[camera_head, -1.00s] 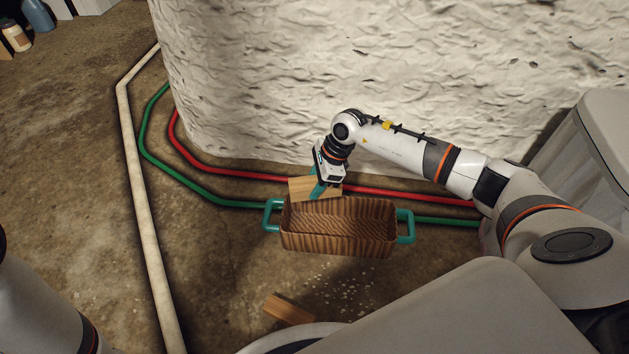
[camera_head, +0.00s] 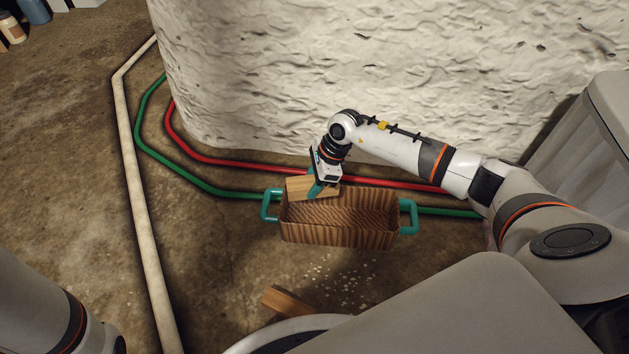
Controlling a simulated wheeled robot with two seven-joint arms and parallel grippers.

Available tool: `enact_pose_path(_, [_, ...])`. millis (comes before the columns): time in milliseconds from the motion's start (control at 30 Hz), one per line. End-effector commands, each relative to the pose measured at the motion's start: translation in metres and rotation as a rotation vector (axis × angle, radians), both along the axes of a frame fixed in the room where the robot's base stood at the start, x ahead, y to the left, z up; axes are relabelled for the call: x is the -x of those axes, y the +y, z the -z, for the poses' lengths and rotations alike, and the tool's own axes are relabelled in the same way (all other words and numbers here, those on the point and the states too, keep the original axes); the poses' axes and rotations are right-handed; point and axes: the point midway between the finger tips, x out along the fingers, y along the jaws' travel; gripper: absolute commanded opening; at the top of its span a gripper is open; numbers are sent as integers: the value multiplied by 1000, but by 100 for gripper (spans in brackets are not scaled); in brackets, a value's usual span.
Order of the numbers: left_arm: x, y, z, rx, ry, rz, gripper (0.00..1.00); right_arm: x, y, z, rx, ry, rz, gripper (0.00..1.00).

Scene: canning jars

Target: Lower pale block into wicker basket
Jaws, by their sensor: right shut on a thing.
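The pale wooden block (camera_head: 299,187) is held by my right gripper (camera_head: 316,191), which is shut on it. The block is at the far left part of the wicker basket (camera_head: 350,236), over its back rim. Whether it touches the rim I cannot tell. The basket is brown, with teal handles at its left and right ends, and stands on the floor. Its visible inside looks empty. My left arm shows at the lower left, but its gripper is out of view.
Another wooden block (camera_head: 288,303) lies on the floor in front of the basket, with pale crumbs (camera_head: 345,272) scattered nearby. Red (camera_head: 240,168), green (camera_head: 190,172) and white (camera_head: 137,200) pipes run along the floor. A rough white wall (camera_head: 370,60) stands behind the basket.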

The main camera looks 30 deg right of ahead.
Motion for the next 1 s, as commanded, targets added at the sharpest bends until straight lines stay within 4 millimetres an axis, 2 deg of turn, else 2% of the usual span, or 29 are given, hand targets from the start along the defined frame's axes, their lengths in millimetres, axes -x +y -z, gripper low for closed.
enact_pose_path(533, [0, 0, 1, -1, 0, 0, 36, -1, 2, 1, 0, 0, 0, 15])
enact_pose_path(1000, [0, 0, 17, 0, 1, -1, 36, -1, 2, 24, 0, 0, -1, 15])
